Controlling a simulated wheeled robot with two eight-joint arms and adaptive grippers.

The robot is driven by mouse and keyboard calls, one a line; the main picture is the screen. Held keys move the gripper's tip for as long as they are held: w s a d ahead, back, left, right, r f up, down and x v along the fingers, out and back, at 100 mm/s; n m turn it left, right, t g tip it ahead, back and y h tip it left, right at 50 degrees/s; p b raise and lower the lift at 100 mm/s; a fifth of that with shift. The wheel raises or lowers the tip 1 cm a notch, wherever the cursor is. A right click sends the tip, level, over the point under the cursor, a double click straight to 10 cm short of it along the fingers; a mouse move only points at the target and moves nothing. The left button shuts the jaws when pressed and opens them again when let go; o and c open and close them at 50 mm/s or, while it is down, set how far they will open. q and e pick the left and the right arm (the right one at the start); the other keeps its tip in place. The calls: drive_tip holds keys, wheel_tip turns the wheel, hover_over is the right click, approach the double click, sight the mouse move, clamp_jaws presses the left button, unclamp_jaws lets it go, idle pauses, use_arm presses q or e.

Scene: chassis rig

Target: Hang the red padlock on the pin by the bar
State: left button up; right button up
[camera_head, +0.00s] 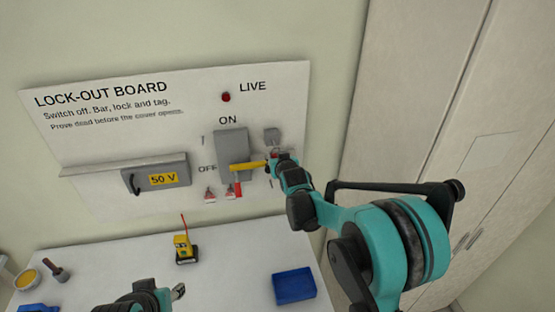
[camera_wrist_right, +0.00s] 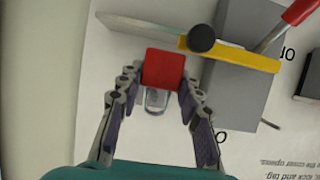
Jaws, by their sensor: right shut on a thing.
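The red padlock (camera_wrist_right: 163,68) is between the fingertips of my right gripper (camera_wrist_right: 160,82), its metal shackle (camera_wrist_right: 156,99) showing below the body in the right wrist view. In the head view my right gripper (camera_head: 278,159) is at the board, by the right end of the yellow bar (camera_head: 246,167), and mostly hides the padlock. The bar lies across the grey switch box (camera_head: 231,146); a round black knob (camera_wrist_right: 202,38) shows at the bar in the wrist view. I cannot make out the pin clearly. My left gripper (camera_head: 178,292) is low over the table; its jaw opening is unclear.
The red switch handle (camera_head: 237,188) points down towards OFF. Red-and-white tags (camera_head: 210,194) hang below the switch. A yellow tester (camera_head: 183,248) and blue tray (camera_head: 294,286) stand on the white table.

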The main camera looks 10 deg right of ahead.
drive_tip(key=shift+r+b+x, duration=0.15)
drive_tip(key=shift+b+x, duration=0.1)
drive_tip(key=shift+x, duration=0.5)
drive_tip(key=shift+r+b+x, duration=0.15)
drive_tip(key=shift+b+x, duration=0.1)
drive_tip(key=shift+x, duration=0.5)
drive_tip(key=shift+w, duration=0.1)
drive_tip(key=o, duration=1.3)
drive_tip(key=v, duration=1.2)
drive_tip(key=s+d+f+g+b, duration=0.1)
drive_tip(key=s+f+g+b, duration=0.5)
drive_tip(key=s+f+b, duration=1.9)
drive_tip(key=s+f, duration=0.6)
drive_tip(key=f, duration=0.2)
drive_tip(key=shift+s+f+b, duration=0.15)
drive_tip(key=shift+s+b, duration=0.15)
drive_tip(key=shift+s, duration=0.05)
